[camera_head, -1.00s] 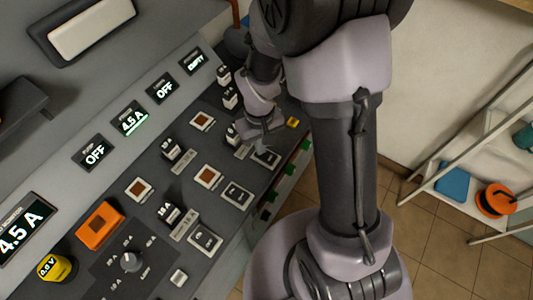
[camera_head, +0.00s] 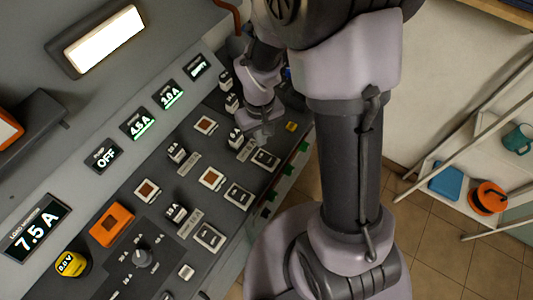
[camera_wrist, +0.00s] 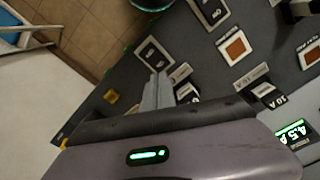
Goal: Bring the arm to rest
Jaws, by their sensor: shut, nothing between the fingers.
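My arm reaches down over a sloping grey control panel (camera_head: 150,205). My gripper (camera_head: 268,131) is shut and empty, close above the far right part of the panel, near a black switch (camera_head: 236,138) and a framed rocker (camera_head: 265,159). In the wrist view its closed fingers (camera_wrist: 155,92) point at the panel beside a framed rocker (camera_wrist: 154,54). Whether the fingertips touch anything is not clear. The load monitor (camera_head: 37,229) reads 7.5 A. Small displays above the switches read OFF (camera_head: 104,156), 4.5 A (camera_head: 138,123) and 3.0 A (camera_head: 171,95).
A lit white lamp (camera_head: 103,38) is at the upper left. An orange block (camera_head: 111,224) and a yellow 0.0 V gauge (camera_head: 72,264) sit at the panel's lower left. A shelf rack (camera_head: 465,200) with a blue box (camera_head: 446,181) and orange reel (camera_head: 488,197) stands at right. Tiled floor between is clear.

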